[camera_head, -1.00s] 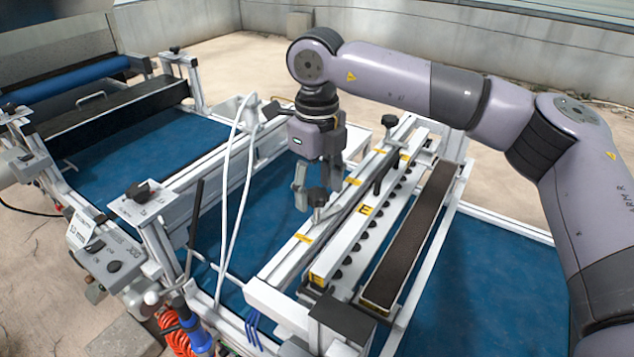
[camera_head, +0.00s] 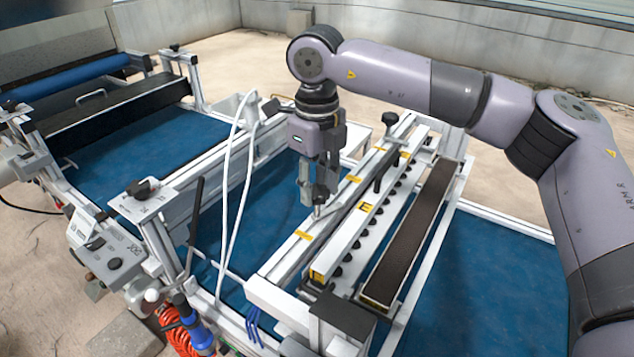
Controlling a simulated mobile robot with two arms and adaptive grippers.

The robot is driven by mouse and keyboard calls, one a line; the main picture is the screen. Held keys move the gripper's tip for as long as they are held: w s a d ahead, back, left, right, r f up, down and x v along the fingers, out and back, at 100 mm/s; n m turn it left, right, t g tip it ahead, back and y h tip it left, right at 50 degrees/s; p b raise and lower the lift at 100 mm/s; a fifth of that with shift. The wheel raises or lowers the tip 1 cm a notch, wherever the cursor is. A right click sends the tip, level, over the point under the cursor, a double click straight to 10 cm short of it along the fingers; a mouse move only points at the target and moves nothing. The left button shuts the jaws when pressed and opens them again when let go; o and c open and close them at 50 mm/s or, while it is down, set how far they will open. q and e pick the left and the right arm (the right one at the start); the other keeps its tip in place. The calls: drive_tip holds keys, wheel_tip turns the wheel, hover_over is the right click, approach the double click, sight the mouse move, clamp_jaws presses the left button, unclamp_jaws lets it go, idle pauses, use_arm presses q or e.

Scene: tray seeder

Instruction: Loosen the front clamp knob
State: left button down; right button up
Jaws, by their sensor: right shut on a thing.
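The front clamp knob (camera_head: 319,194) is a small black knob on a metal clamp at the front part of the white seeder rail (camera_head: 300,250). My right gripper (camera_head: 313,190) points down over it, shut on the knob, and its fingers hide most of it. The clamp's metal foot shows just below the fingertips. A second black knob (camera_head: 390,119) stands farther back on the same rail. My left gripper is not in view.
A row of dark nozzles and a long brown trough (camera_head: 412,235) lie right of the rail. Blue belt (camera_head: 180,140) runs below. Two white hoses (camera_head: 236,190) hang left of my gripper. A control box (camera_head: 110,255) stands at the lower left.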

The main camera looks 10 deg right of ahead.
drive_tip(key=shift+f+n+b, duration=0.15)
drive_tip(key=shift+n+b, duration=0.6)
drive_tip(key=shift+n, duration=0.15)
drive_tip(key=n, duration=0.2)
drive_tip(key=shift+r+n+b, duration=0.2)
drive_tip(key=shift+n+b, duration=0.1)
drive_tip(key=shift+b, duration=0.05)
drive_tip(key=o, duration=1.2)
drive_tip(key=shift+c, duration=0.2)
wheel_tip(320, 180, up, 12)
